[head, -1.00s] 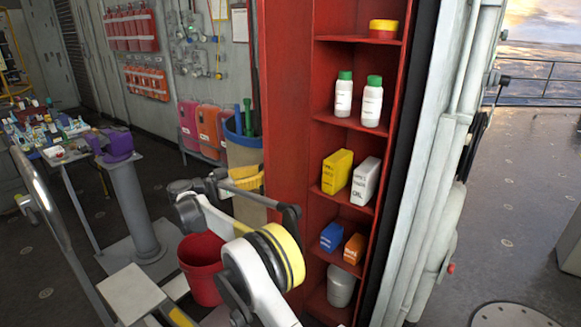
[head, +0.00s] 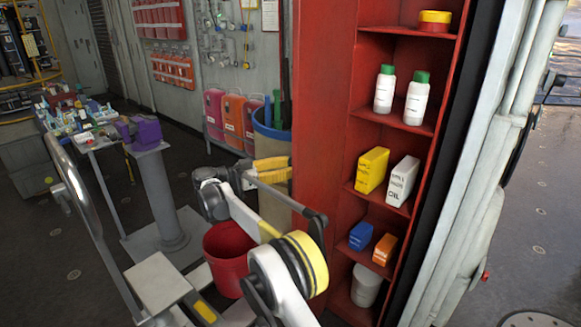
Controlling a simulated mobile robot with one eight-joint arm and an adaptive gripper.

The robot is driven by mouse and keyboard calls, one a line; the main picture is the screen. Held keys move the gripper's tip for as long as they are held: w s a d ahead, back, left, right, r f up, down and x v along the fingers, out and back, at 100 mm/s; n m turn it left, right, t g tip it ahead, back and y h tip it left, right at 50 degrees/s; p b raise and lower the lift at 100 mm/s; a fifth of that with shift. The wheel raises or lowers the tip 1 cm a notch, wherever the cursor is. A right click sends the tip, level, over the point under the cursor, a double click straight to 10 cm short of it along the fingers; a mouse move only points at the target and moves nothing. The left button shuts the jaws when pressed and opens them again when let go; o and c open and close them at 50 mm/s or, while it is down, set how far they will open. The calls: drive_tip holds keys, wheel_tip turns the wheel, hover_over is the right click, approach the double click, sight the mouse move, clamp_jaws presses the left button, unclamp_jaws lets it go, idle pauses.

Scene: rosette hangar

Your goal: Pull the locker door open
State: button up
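The red locker (head: 392,100) stands open at right centre in the head view, with its shelves in plain sight. A flat red panel (head: 322,110) stands at the left of the shelves; I cannot tell whether it is the door or the locker's side wall. My arm reaches up from the bottom centre and crosses in front of the lower part of this panel. My gripper's fingers cannot be made out among the arm links, and any contact with the locker is hidden. No handle shows clearly.
White bottles (head: 384,92) with green caps, boxes and tins stand on the locker shelves. A red bucket (head: 226,262) and a blue-rimmed bin (head: 268,133) stand left of the locker. A cluttered table (head: 92,135) and a grey pedestal (head: 160,200) are farther left. Open floor lies at right.

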drive_tip(key=shift+d, duration=0.15)
drive_tip(key=v, duration=0.7)
drive_tip(key=shift+a, duration=0.25)
